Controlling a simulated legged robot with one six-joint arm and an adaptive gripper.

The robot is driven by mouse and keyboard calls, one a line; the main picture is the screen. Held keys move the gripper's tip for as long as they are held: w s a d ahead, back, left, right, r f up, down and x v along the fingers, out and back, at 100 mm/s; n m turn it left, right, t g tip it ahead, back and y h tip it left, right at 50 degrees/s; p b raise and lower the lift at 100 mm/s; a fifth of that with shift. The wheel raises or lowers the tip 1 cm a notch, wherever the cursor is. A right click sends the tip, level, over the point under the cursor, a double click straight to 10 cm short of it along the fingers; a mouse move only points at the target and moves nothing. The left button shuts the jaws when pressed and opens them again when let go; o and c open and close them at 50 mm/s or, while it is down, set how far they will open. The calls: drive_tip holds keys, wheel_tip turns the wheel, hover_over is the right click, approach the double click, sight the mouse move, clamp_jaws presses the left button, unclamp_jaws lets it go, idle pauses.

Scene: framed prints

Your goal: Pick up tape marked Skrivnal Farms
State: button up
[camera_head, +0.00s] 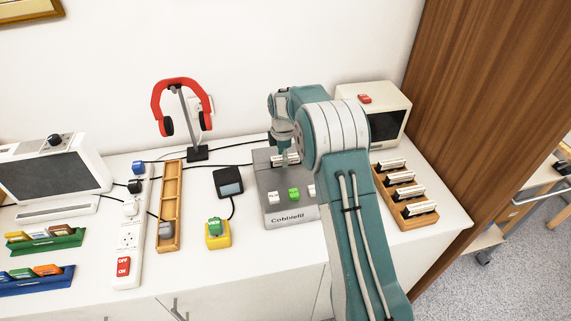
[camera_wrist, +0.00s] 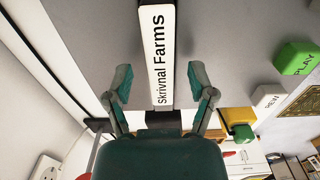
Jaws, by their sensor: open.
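The tape marked Skrivnal Farms (camera_wrist: 160,50) has a white label with black letters and stands in the top of a grey player. In the wrist view it lies between the two fingers of my gripper (camera_wrist: 159,82), which are spread with a gap on each side. The grey player (camera_head: 268,215), marked with a partly legible name, has white and green buttons on its front. In the head view my gripper (camera_head: 284,146) is just above the player's top, and the tape's label there is too small to read.
A wooden rack (camera_head: 420,218) with several white-labelled tapes stands right of my arm. A small monitor (camera_head: 390,127) is behind it. Red headphones (camera_head: 180,84) hang on a stand to the left. A narrow wooden tray (camera_head: 169,200) and a power strip (camera_head: 129,255) lie further left.

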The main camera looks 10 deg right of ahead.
clamp_jaws()
idle(0.4)
